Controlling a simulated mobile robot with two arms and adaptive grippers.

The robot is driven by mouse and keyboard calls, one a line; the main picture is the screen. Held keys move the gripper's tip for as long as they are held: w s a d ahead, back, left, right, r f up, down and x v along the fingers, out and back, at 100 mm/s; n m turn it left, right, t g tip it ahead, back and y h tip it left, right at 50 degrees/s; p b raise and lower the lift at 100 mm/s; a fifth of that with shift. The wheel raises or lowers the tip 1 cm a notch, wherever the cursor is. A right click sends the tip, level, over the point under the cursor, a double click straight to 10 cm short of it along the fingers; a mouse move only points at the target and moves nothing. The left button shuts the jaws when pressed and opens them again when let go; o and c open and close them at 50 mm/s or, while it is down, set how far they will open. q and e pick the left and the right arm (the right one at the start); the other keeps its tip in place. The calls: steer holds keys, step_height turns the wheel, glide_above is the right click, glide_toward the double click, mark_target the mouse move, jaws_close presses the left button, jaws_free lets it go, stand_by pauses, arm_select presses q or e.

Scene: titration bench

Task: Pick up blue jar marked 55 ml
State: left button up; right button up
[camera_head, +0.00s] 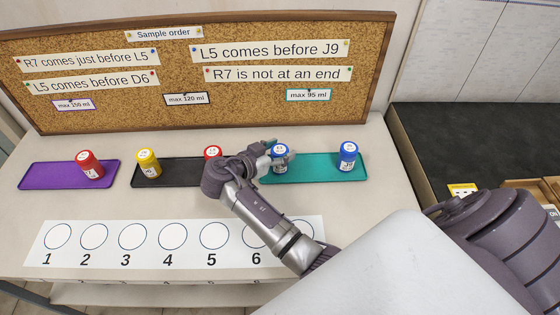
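Two blue-capped jars are on the teal tray (315,174). One blue jar (279,158) is at the tray's left end, and the other blue jar (348,154) stands near its right end. Their label print is too small for me to read which says 55 ml. My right gripper (281,156) is at the left blue jar, with its fingers beside it and partly covering it. I cannot tell whether they are closed on the jar. My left gripper is not in view.
A red jar (89,164) is on the purple tray (45,176). A yellow jar (148,162) and another red jar (212,153) are on the black tray (181,171). A numbered strip (112,262) with empty circles lies in front. A corkboard (180,65) with notes stands behind.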

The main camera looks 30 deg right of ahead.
steer(key=shift+d, duration=0.1)
steer(key=c, duration=0.5)
steer(key=shift+c, duration=1.4)
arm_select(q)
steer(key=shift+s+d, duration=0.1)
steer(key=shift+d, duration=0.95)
arm_select(e)
jaws_close()
